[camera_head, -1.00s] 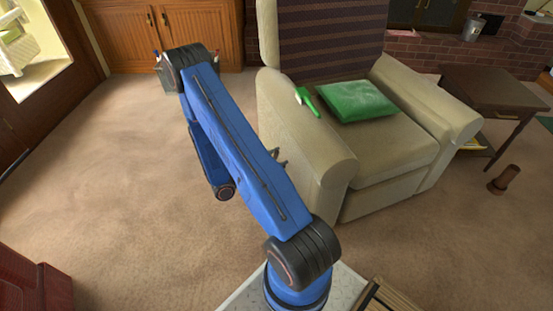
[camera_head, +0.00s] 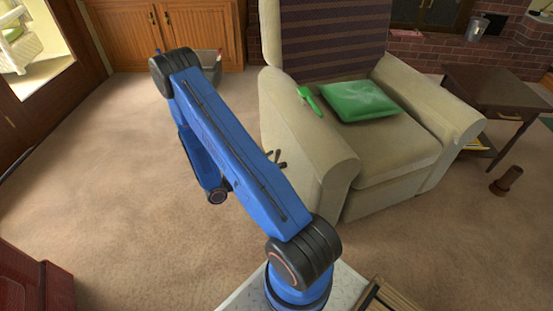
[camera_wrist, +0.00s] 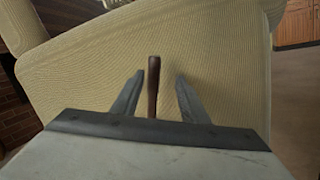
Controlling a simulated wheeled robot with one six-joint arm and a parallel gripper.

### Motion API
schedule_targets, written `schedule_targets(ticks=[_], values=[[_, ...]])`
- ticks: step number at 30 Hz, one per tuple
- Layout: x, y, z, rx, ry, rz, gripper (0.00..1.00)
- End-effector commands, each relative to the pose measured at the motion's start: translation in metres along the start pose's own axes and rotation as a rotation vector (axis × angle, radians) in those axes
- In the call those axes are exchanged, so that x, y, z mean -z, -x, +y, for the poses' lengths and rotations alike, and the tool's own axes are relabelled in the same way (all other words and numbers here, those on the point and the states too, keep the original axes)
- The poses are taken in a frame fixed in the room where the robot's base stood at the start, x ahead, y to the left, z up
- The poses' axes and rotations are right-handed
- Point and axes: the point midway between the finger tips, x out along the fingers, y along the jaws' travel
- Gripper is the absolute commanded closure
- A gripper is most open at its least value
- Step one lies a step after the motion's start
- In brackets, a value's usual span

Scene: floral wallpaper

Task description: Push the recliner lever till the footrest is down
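The recliner (camera_head: 310,150) is a beige armchair with a striped dark back, right of my arm in the head view. Its front panel (camera_head: 390,190) stands upright below the seat; no footrest sticks out. The brown lever (camera_wrist: 153,85) stands out from the recliner's ribbed side in the wrist view. My gripper (camera_wrist: 155,98) is open, with one finger on each side of the lever and a visible gap to each. In the head view my arm hides most of the gripper; a small dark piece of lever or finger shows by the chair side.
A green cushion (camera_head: 360,101) lies on the seat and a green-handled object (camera_head: 309,100) on the armrest. A dark side table (camera_head: 490,90) stands right of the chair. A grey bin (camera_head: 210,66) is by the wooden cabinet. Open carpet (camera_head: 110,180) lies left of my arm.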

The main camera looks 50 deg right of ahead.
Motion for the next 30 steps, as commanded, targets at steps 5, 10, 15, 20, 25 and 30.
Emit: schedule_targets(ticks=[5,10,15,20,25,30], values=[[0.001,0.031,0.001,-0.004,0.000,0.002,0.60],[0.001,0.060,0.000,-0.002,-0.002,0.002,0.60],[0.001,0.089,0.000,-0.001,-0.001,0.002,0.60],[0.001,0.113,0.000,-0.002,-0.001,0.002,0.60],[0.001,0.129,0.000,-0.001,0.001,0.001,0.60],[0.000,0.134,-0.001,0.000,0.001,0.000,0.60]])
